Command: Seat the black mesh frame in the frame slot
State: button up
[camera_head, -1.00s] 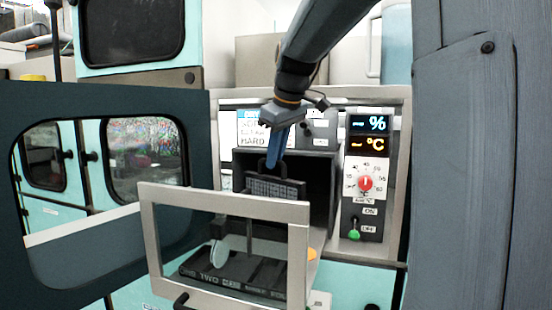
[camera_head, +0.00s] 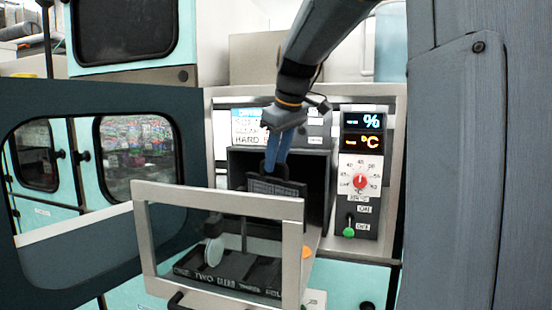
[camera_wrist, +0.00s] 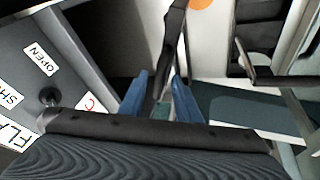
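The black mesh frame (camera_head: 262,186) is upright in front of the dark chamber opening, with its loop handle on top. Its lower part is behind the glass pane. My gripper (camera_head: 275,168) comes down from above to the handle. In the wrist view the two blue fingers (camera_wrist: 160,98) are apart, with a clear gap between them and a dark strip, likely the handle, running between. A black labelled tray (camera_head: 232,272) lies below the frame, behind the pane. I cannot make out the frame slot or whether the frame rests in it.
A grey-framed glass pane (camera_head: 218,197) stands in front of the tray. A control panel (camera_head: 361,180) with a red knob and green lever is to the right. A dark windowed door (camera_head: 95,250) fills the left. The chamber (camera_head: 318,180) is open behind the frame.

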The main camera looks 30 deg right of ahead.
jog(key=shift+r, duration=0.25)
jog(key=b+v, duration=0.1)
jog(key=v, duration=1.1)
jog(key=shift+r+b, duration=0.3)
jog(key=shift+b, duration=0.05)
jog(key=shift+a, duration=0.1)
